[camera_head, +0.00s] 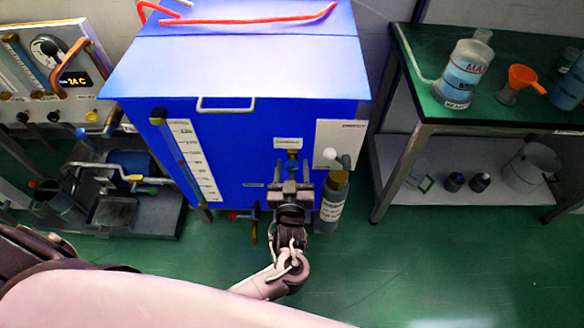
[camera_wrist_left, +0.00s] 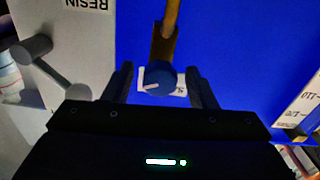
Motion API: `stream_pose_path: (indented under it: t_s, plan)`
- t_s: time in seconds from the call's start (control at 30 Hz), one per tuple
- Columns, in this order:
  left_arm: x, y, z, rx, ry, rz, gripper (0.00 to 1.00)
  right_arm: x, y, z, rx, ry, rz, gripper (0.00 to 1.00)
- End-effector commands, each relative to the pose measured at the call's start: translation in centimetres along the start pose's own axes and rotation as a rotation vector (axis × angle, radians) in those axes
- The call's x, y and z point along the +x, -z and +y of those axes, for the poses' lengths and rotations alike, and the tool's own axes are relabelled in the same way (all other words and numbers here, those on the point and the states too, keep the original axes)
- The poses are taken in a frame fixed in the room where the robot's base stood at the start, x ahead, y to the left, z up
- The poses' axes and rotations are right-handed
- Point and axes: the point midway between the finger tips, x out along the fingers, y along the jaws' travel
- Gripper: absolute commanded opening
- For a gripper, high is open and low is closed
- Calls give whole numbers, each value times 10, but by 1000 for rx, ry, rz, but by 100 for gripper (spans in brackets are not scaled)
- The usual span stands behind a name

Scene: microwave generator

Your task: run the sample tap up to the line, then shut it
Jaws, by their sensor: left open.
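The sample tap shows on the front of the blue tank (camera_head: 235,70), with a blue knob (camera_head: 292,167) below a small label. In the left wrist view the blue knob (camera_wrist_left: 160,79) sits on a brass-coloured body (camera_wrist_left: 163,42). My left gripper (camera_head: 289,187) is open, and its fingers (camera_wrist_left: 161,85) stand on either side of the knob, with a gap at each side. The tap's outlet and anything under it are hidden by my gripper and arm. A clear vessel marked MAX (camera_head: 465,75) stands on the green bench. My right gripper is not in view.
A grey cylinder (camera_head: 331,203) hangs close to the right of my gripper, beside a white panel. A level scale (camera_head: 188,155) is at the tank's left. An orange funnel (camera_head: 522,77) is on the green bench (camera_head: 430,105). Open floor lies in front.

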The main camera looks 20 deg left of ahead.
Motion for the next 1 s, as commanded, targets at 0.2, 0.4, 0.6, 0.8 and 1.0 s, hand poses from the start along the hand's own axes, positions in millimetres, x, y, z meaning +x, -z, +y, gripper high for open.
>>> stream_pose_path:
  t_s: [0.2,0.4,0.6,0.8,1.0]
  plan:
    - [0,0,0,0,0,0,30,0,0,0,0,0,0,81]
    - [0,0,0,1,0,0,7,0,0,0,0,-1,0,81]
    - [0,4,1,106,1,-1,7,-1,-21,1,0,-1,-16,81]
    - [0,4,1,319,1,0,7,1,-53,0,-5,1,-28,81]
    - [0,1,0,405,1,1,7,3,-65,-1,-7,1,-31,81]
